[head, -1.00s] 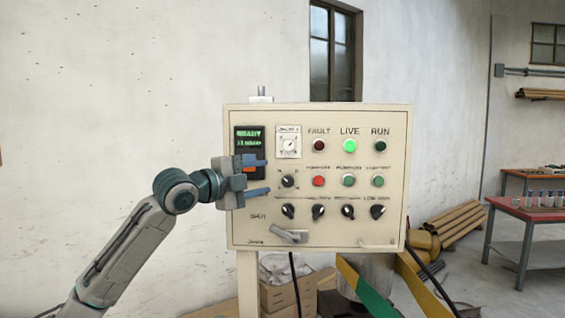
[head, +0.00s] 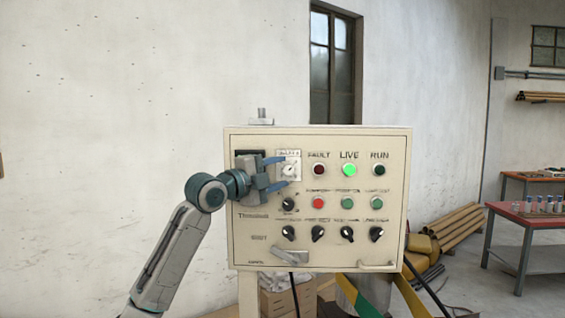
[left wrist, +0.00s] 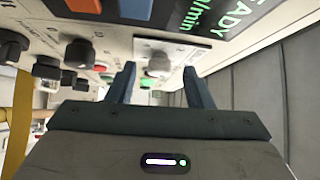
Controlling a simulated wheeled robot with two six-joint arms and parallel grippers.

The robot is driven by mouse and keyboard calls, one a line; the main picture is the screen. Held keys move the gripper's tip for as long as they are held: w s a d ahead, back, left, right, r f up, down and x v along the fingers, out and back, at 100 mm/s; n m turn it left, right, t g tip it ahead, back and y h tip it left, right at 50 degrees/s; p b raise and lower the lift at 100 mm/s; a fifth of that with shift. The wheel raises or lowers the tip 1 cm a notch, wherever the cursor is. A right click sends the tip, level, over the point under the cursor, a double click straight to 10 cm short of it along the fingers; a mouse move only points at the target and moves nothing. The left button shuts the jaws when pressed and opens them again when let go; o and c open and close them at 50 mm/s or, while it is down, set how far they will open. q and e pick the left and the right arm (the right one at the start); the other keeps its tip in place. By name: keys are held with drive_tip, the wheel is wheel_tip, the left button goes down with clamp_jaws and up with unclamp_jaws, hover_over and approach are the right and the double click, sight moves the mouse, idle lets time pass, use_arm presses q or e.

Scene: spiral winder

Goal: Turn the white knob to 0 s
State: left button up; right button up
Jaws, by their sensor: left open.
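The white knob (head: 290,169) sits on a small white square plate near the top of the cream control panel (head: 236,250), left of the FAULT lamp. Its pointer and scale are too small to read. My left gripper (head: 284,171) is open in front of that plate, one finger above and one below the knob. In the left wrist view, the knob (left wrist: 158,64) shows between the two spread fingertips (left wrist: 159,72), with a gap on both sides. The fingers do not appear to touch it. My right gripper is in neither view.
The dark display (head: 240,155) is mostly behind my left gripper. A black knob (head: 288,204) and a red button (head: 318,203) are just below and right. The LIVE lamp (head: 349,169) glows green. A red table (head: 530,215) stands far right.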

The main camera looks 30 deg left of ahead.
use_arm(q)
drive_tip(key=shift+p+x, duration=0.35)
drive_tip(key=shift+x, duration=0.7)
